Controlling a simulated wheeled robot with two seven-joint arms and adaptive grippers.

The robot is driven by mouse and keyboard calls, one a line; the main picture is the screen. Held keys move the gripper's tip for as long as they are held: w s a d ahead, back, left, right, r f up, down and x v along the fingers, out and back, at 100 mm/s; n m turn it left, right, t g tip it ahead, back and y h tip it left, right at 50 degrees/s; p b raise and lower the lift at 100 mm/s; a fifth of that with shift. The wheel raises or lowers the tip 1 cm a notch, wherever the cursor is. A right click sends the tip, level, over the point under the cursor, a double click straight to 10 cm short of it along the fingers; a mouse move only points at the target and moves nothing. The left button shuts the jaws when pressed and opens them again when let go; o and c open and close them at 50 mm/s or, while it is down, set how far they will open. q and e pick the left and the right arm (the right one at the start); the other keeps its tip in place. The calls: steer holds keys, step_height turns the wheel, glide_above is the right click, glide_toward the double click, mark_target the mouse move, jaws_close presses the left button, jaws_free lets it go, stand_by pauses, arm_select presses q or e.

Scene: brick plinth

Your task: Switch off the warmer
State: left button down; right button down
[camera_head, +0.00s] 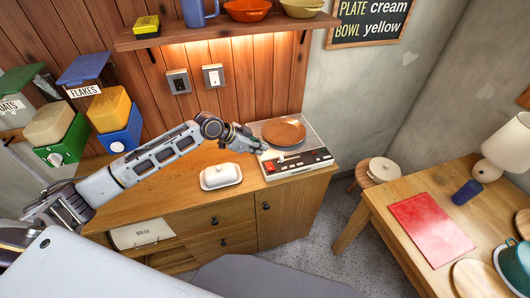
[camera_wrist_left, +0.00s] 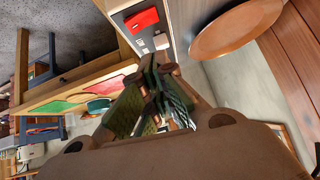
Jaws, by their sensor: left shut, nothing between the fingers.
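The warmer (camera_head: 310,139) is a white, flat appliance on the right end of the wooden counter, with a brown round plate (camera_head: 284,132) on top. Its black front panel (camera_head: 297,162) has red parts near both ends. In the left wrist view, a red switch (camera_wrist_left: 141,20) and a small pale button (camera_wrist_left: 160,41) show on the dark panel. My left gripper (camera_head: 262,149) is shut and empty, at the warmer's left side close to the panel. Its fingers (camera_wrist_left: 155,75) point toward the panel in the wrist view; I cannot tell if they touch it. My right gripper is not in view.
A white butter dish (camera_head: 221,177) stands on the counter below my left forearm. A shelf (camera_head: 225,32) with bowls and a mug hangs above. Two wall switches (camera_head: 178,81) (camera_head: 213,75) are on the wooden wall. A table (camera_head: 390,215) stands at right.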

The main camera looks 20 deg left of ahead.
arm_select(q)
steer(key=shift+w+a+b+v, duration=0.1)
steer(key=shift+b+v, duration=0.1)
steer(key=shift+v, duration=1.05)
steer(key=shift+w+a+b+v, duration=0.15)
steer(key=shift+b+v, duration=0.05)
steer(key=shift+v, duration=1)
